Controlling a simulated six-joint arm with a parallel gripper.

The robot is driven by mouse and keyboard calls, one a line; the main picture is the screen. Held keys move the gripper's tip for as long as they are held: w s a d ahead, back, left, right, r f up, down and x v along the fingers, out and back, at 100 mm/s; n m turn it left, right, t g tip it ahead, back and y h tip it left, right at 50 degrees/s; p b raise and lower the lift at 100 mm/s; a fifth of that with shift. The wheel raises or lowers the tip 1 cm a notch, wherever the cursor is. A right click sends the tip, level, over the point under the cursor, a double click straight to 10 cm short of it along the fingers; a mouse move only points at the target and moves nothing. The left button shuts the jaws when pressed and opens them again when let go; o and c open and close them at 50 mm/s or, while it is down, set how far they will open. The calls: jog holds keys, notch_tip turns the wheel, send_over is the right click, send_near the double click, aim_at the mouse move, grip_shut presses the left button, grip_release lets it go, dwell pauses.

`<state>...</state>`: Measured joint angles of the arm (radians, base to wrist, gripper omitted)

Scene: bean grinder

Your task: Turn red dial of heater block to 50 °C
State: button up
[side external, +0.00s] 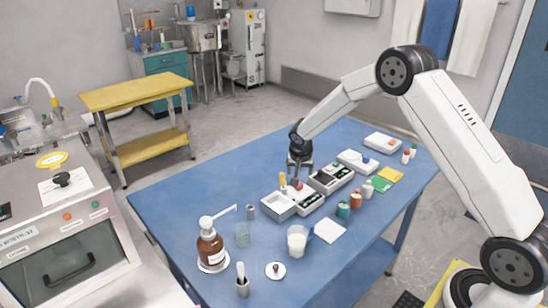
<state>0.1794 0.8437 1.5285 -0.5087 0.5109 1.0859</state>
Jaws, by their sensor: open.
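My gripper (299,179) points down over the row of small white devices in the middle of the blue table. Its jaws are open. A small red dial (298,186) shows just under the fingertips. It sits on a white block with a small display (310,203), which appears to be the heater block. The gripper partly hides the dial, and I cannot tell whether the fingers touch it. The dial's marks and the display reading are too small to read.
The blue table (190,190) also carries a brown pump bottle (210,246), a glass beaker (242,235), a white-filled jug (297,240) and several small bottles. The table's left end is clear.

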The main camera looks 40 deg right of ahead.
aim_at(300, 185)
jog(key=shift+s+d+n, duration=0.1)
jog(key=shift+s+n, duration=0.05)
jog(key=shift+n, duration=0.15)
jog(key=shift+s+d+n+t+y, duration=0.2)
jog(key=shift+d+n+y, duration=0.25)
jog(key=shift+n, duration=0.95)
jog(key=shift+s+d+n+t+y, duration=0.15)
jog(key=shift+d+n+t+y, duration=0.3)
jog(key=shift+n, duration=0.95)
jog(key=shift+s+d+n+t+y, duration=0.25)
jog(key=shift+n+y, duration=0.35)
jog(key=shift+n, duration=0.8)
jog(key=shift+w, duration=0.1)
jog(key=shift+x, duration=3.95)
grip_shut()
